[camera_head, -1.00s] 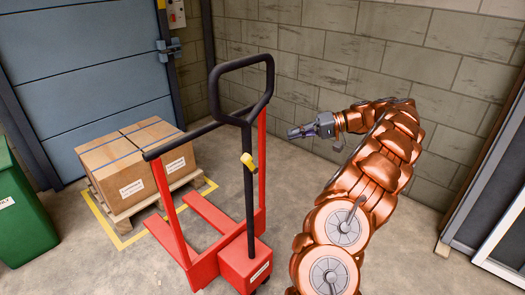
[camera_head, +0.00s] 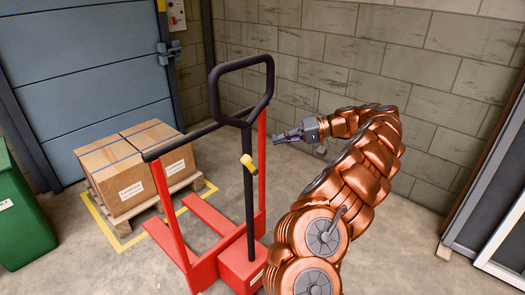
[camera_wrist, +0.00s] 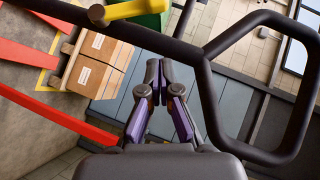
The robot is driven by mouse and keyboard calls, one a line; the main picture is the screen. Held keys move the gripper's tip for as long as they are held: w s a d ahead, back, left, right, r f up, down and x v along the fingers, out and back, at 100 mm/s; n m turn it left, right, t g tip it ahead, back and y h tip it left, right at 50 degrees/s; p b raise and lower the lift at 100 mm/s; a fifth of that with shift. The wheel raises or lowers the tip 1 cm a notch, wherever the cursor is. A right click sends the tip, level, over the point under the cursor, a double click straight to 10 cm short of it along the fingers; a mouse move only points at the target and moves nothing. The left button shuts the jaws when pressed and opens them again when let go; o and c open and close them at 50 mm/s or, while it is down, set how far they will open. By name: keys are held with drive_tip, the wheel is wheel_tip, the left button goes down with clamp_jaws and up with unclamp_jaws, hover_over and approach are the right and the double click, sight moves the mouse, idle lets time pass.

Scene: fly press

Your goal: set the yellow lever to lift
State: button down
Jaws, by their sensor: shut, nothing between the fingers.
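The yellow lever (camera_head: 248,163) sits on the black upright shaft of the red pallet truck (camera_head: 241,262), below the black loop handle (camera_head: 241,90). In the wrist view the yellow lever (camera_wrist: 122,11) shows at the top, left of centre, partly cut off by the frame edge. My gripper (camera_head: 277,140) is shut and empty, to the right of the lever and a little higher in the head view, apart from it. In the wrist view my gripper (camera_wrist: 159,70) points up between the shaft and the loop handle (camera_wrist: 208,90).
Strapped cartons (camera_head: 140,165) stand on a wooden pallet (camera_head: 128,212) in a yellow floor marking at the left. A green bin (camera_head: 22,215) is at the far left. A block wall (camera_head: 330,55) stands behind.

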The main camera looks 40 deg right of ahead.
drive_tip(key=a+f, duration=0.2)
drive_tip(key=a, duration=0.4)
drive_tip(key=shift+w+f+p, duration=0.2)
drive_tip(key=shift+w+p, duration=0.15)
drive_tip(key=shift+w, duration=0.05)
drive_tip(key=shift+a, duration=0.2)
idle(0.5)
